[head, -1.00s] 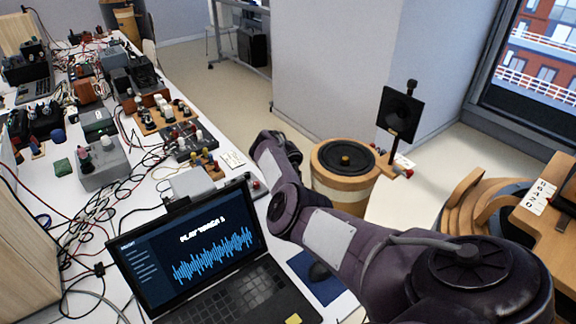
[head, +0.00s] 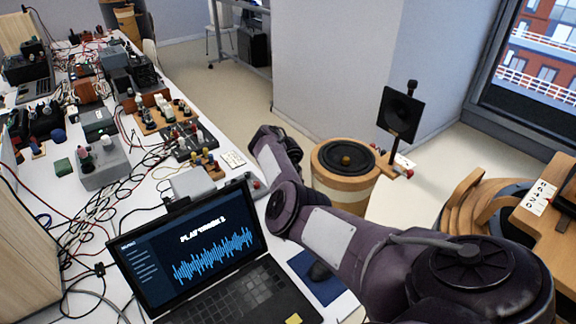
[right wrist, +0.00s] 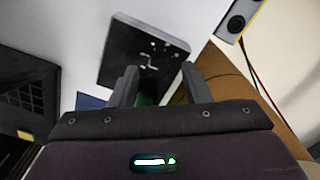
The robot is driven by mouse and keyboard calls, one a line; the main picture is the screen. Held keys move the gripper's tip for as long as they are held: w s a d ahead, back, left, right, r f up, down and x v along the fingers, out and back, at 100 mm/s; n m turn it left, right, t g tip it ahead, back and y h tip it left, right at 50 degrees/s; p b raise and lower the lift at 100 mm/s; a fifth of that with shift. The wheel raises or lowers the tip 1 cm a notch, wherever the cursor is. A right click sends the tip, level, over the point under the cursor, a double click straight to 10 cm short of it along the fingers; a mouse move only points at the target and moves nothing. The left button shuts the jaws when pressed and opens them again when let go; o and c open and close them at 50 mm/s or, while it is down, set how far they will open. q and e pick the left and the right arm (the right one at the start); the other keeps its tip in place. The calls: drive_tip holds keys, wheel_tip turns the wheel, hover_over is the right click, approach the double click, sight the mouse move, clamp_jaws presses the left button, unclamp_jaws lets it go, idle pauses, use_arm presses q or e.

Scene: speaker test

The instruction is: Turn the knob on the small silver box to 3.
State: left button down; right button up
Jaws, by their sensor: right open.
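A small pale silver-grey box (head: 192,183) sits on the white table just behind the laptop in the head view. I cannot make out a knob or number marks on it. A larger grey box (head: 103,168) with knobs on top stands further left. My right gripper (right wrist: 162,88) is open and empty in the right wrist view. A black box (right wrist: 145,50) with small pale marks lies beyond its fingertips, apart from them. The head view shows my right arm, but its gripper is hidden. My left gripper is not in view.
The open laptop (head: 190,250) shows a blue waveform. A blue mat (head: 318,280) with a dark mouse lies right of it. A round wooden speaker (head: 345,185) and an upright black speaker (head: 400,113) stand beyond my arm. Loose cables cover the table's left part.

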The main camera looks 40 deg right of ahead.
wheel_tip(320, 180, up, 5)
drive_tip(key=p, duration=0.2)
drive_tip(key=shift+r+p, duration=0.2)
drive_tip(key=shift+p, duration=0.15)
drive_tip(key=shift+r+p, duration=0.6)
drive_tip(key=shift+a+f, duration=0.1)
